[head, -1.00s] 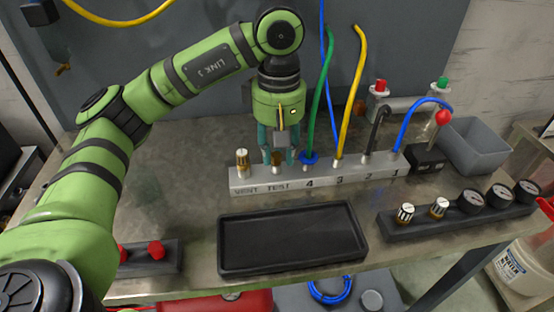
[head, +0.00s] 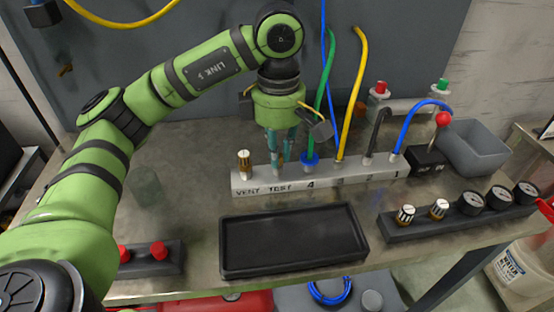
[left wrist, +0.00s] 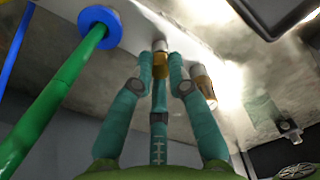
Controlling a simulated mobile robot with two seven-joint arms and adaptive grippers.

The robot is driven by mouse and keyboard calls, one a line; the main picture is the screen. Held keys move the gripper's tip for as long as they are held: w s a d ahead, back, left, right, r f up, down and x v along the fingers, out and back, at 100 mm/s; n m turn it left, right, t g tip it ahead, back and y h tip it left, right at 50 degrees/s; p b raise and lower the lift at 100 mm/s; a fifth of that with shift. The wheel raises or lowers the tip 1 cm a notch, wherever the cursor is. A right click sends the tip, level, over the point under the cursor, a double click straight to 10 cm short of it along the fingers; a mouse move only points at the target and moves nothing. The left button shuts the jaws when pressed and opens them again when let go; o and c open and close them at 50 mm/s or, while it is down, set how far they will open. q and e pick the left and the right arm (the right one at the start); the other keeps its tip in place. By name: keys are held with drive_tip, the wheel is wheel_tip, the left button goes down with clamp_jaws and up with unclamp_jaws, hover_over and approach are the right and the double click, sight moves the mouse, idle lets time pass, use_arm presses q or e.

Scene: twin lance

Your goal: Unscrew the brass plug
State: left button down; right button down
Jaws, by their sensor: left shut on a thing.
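The brass plug (left wrist: 160,66) shows in the left wrist view between my teal fingertips, in line with a pale collar on the block. Whether its thread is still engaged is not visible. My left gripper (head: 280,162) points down over the TEST port of the grey labelled block (head: 330,178) and is shut on the plug. My right gripper is out of view.
The green hose (head: 318,115) at port 4 rises close to the gripper's right side. Yellow, black and blue hoses follow to the right. An empty black tray (head: 292,242) lies in front of the block. The bench left of the block is mostly clear.

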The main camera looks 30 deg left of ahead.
use_arm(q)
drive_tip(key=n, duration=0.4)
drive_tip(key=shift+w+d+r+n, duration=0.15)
drive_tip(key=shift+r+n, duration=0.1)
drive_tip(key=shift+n, duration=0.15)
drive_tip(key=n, duration=0.4)
drive_tip(key=shift+n+p, duration=0.3)
drive_tip(key=n, duration=0.7)
drive_tip(key=shift+n+p, duration=0.3)
drive_tip(key=shift+n, duration=0.1)
drive_tip(key=c, duration=1.4)
unclamp_jaws()
drive_tip(key=shift+o, duration=0.2)
drive_tip(key=shift+w+d+f, duration=0.1)
